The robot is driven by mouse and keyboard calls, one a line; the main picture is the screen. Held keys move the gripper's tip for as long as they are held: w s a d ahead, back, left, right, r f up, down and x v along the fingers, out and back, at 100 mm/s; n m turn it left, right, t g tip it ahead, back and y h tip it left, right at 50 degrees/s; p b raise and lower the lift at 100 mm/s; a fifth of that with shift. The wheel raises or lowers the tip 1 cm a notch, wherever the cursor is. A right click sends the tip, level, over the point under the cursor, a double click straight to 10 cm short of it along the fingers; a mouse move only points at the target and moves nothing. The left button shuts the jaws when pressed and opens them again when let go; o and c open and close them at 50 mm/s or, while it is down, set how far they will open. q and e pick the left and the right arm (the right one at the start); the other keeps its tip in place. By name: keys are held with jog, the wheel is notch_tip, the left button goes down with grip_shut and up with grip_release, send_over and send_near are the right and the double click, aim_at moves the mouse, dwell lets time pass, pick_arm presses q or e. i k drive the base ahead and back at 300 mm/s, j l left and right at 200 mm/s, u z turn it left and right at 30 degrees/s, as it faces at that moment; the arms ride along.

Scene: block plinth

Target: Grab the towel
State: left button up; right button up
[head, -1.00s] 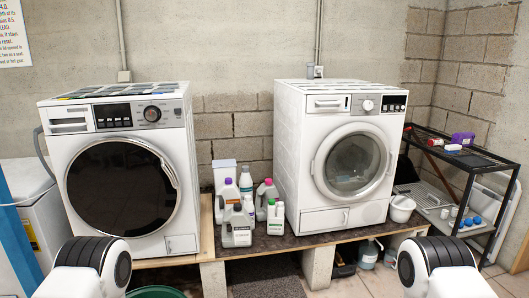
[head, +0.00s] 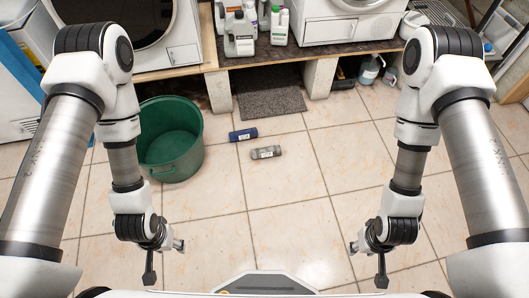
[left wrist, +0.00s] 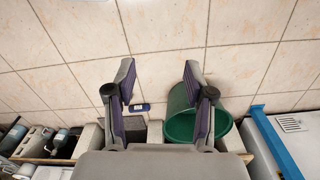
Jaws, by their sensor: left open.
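No plainly recognisable towel shows. Two small rolls with labels lie on the tiled floor, a blue roll (head: 243,134) and a grey-beige roll (head: 266,152); I cannot tell whether either is a towel. The blue roll also shows in the left wrist view (left wrist: 140,107), beyond the fingers. My left gripper (head: 165,258) is open and empty above the floor at lower left, well apart from the rolls; its spread fingers show in the left wrist view (left wrist: 158,80). My right gripper (head: 368,260) is at lower right, with fingers apart and nothing between them.
A green tub (head: 172,140) stands on the floor left of the rolls. A dark grey mat (head: 270,102) lies behind them. The wooden platform (head: 215,62) bears washing machines and several bottles (head: 240,35). The floor around the rolls is open.

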aim_at(262, 152)
jog(key=i+j+z, duration=0.65)
jog(key=j, duration=0.25)
jog(key=i+j+z, duration=0.2)
jog(key=j, duration=0.15)
jog(key=j+z, duration=0.25)
jog(key=j, duration=0.15)
jog(key=z, duration=0.25)
jog(key=i, duration=0.05)
